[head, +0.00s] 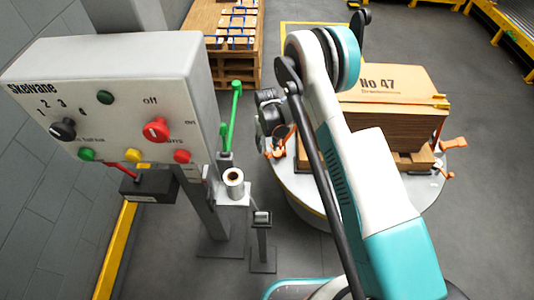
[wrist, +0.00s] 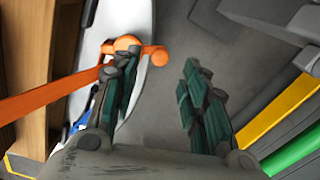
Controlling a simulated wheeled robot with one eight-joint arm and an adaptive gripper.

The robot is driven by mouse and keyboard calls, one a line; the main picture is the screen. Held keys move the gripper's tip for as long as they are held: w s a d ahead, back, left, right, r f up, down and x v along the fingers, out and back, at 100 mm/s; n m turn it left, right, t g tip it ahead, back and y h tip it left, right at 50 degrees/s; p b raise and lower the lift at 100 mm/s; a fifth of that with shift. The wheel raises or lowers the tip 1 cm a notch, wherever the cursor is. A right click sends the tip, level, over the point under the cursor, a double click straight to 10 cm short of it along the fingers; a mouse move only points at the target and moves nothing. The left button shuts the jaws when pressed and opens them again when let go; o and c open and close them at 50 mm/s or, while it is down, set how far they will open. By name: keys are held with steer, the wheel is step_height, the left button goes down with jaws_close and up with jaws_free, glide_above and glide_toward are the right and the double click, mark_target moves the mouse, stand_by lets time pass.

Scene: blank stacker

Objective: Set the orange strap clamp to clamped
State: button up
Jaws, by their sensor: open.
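The orange strap clamp (wrist: 125,44) is at the upper left of the wrist view, with a rounded knob end pointing right and a long orange arm or strap running left along the brown stack. My gripper (wrist: 157,92) is open, with nothing between its dark green fingers. The left finger lies just in front of the clamp; I cannot tell whether they touch. In the head view, orange clamp parts (head: 276,152) show at the left of the round table, beneath my gripper (head: 271,118). Another orange clamp (head: 453,144) is at the stack's right side.
A brown stack marked No 47 (head: 385,82) stands on the round pale table (head: 303,186). A control panel (head: 130,70) with knobs is on the left. A green lever (head: 234,105) and a small post (head: 262,235) stand near my arm. Grey floor lies between.

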mark_target(267, 153)
step_height(267, 153, down, 5)
steer(key=shift+r+b, duration=0.1)
steer(key=shift+b, duration=0.6)
jaws_close()
